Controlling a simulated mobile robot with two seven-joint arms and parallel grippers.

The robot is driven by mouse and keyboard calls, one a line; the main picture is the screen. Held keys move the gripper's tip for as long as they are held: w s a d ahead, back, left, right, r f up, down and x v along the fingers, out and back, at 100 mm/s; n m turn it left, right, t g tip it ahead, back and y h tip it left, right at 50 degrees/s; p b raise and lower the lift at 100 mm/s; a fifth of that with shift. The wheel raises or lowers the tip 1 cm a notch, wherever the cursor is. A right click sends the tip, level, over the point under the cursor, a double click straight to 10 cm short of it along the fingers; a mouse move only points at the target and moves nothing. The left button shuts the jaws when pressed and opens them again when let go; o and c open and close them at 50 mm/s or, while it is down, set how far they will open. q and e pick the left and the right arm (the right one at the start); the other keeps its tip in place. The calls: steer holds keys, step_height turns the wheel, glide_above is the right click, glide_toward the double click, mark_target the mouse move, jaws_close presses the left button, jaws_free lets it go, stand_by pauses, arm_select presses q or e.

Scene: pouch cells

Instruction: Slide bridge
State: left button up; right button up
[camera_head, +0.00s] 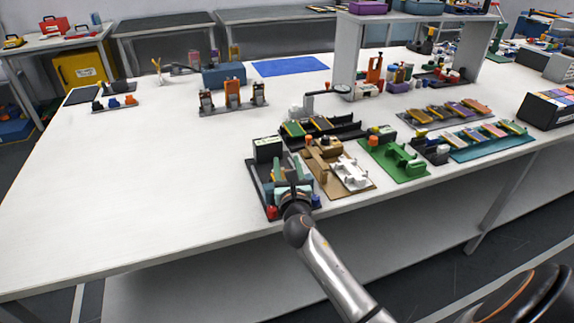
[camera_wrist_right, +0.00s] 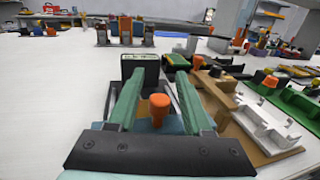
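My right gripper (camera_head: 279,166) is over a black-based station at the front edge of the white table. In the right wrist view its green fingers (camera_wrist_right: 158,72) are spread apart. An orange knob (camera_wrist_right: 159,106) shows between the fingers, with a visible gap on each side. A black box (camera_wrist_right: 140,66) stands at the far end of the station, just beyond the fingertips; it also shows in the head view (camera_head: 267,149). A red knob (camera_head: 272,211) is at the station's front left corner. My arm and gripper hide much of the station, and I cannot tell which part is the bridge. My left gripper is out of view.
A tan board with a white bracket (camera_head: 350,173) stands close on the right, then a green fixture (camera_head: 395,158). A black rack (camera_head: 325,130) lies behind. A stand with orange and grey parts (camera_head: 232,97) is farther back.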

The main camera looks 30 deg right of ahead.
jaws_close()
stand_by(1.2)
